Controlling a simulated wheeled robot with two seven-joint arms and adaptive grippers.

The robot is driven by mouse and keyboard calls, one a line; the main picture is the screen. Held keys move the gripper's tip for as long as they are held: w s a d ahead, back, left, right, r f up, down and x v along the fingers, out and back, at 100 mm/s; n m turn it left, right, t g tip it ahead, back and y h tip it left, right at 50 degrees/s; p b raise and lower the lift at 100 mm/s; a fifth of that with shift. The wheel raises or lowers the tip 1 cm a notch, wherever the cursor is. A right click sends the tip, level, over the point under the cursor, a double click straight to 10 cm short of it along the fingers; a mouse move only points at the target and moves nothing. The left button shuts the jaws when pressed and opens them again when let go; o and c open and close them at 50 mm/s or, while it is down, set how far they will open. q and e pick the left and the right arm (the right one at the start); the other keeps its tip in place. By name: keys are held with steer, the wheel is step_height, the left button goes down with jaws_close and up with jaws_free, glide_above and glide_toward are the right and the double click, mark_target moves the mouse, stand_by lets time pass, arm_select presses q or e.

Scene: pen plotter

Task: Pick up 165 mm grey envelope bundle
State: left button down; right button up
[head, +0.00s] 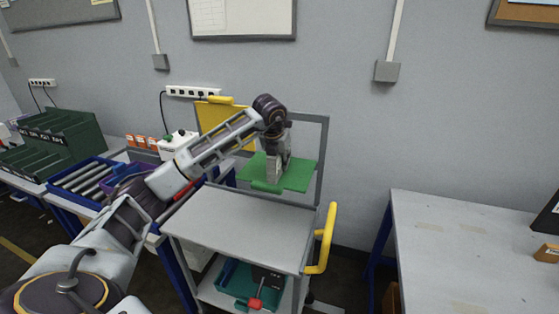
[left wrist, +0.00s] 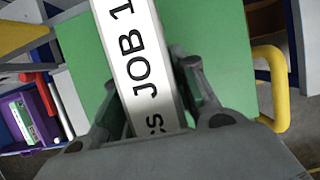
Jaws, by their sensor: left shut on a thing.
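The grey envelope bundle (head: 285,158) is upright over a green mat on the trolley's far side. In the left wrist view the bundle (left wrist: 140,55) shows its long white label strip with black print reading "JOB 1", running between the fingers. My left gripper (head: 277,168) reaches down to it from above. In the left wrist view its two fingers (left wrist: 152,95) are shut on the bundle, one on each side. The fingers hide part of the bundle, and I cannot tell whether its underside touches the mat. My right gripper is out of view.
The green mat (head: 300,179) also fills much of the left wrist view (left wrist: 225,60). The grey trolley (head: 235,225) has a bare top, a yellow handle (head: 325,240) and a teal bin (head: 232,280) below. A blue roller conveyor (head: 85,178) is left, a bench (head: 460,240) right.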

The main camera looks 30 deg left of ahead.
arm_select(q)
steer(key=shift+r, duration=0.2)
step_height(320, 180, up, 7)
steer(key=shift+r+b, duration=0.15)
steer(key=shift+b, duration=0.2)
steer(key=shift+r, duration=1.2)
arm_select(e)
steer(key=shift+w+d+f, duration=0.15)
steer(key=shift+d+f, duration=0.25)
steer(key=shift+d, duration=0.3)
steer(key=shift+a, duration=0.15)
